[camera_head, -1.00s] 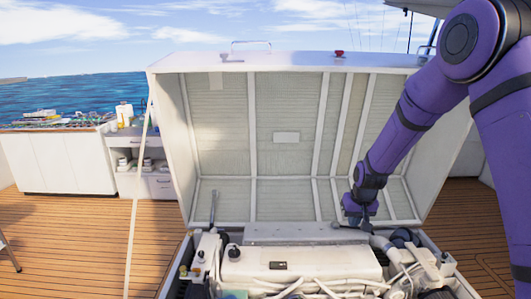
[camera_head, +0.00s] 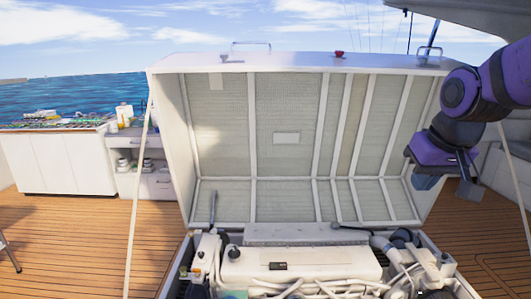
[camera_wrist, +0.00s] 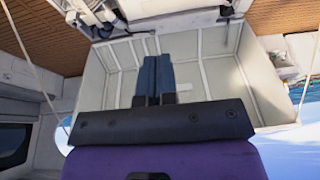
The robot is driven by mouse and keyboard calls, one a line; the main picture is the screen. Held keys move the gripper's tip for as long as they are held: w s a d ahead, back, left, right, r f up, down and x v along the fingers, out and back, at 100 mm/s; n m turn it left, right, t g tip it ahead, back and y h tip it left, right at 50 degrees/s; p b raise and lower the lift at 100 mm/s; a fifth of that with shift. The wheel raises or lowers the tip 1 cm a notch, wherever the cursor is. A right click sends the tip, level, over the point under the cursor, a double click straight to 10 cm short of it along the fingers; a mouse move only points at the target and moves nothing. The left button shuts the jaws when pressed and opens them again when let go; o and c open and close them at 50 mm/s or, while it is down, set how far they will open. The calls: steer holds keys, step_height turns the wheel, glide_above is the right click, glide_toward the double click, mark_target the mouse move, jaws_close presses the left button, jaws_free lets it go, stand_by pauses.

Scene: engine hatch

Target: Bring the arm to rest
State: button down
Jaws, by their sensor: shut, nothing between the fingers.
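My purple arm is folded back at the right of the head view. My gripper (camera_head: 424,181) hangs in the air to the right of the open engine hatch lid (camera_head: 287,137), apart from it. In the wrist view the two dark fingers of my gripper (camera_wrist: 153,62) lie side by side, closed with nothing between them. The raised lid also shows in the wrist view (camera_wrist: 205,72), behind the fingers. The white engine (camera_head: 300,264) sits in the open bay below the lid.
A white counter (camera_head: 65,163) with several items on top stands at the far left, beside a small shelf unit (camera_head: 138,165). A cord (camera_head: 134,225) runs down at the lid's left.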

steer(key=s+r, duration=0.2)
steer(key=s, duration=1.3)
steer(key=shift+s+d+r+t, duration=0.15)
steer(key=shift+s+d+t, duration=0.05)
steer(key=shift+d+t, duration=0.25)
stand_by(0.4)
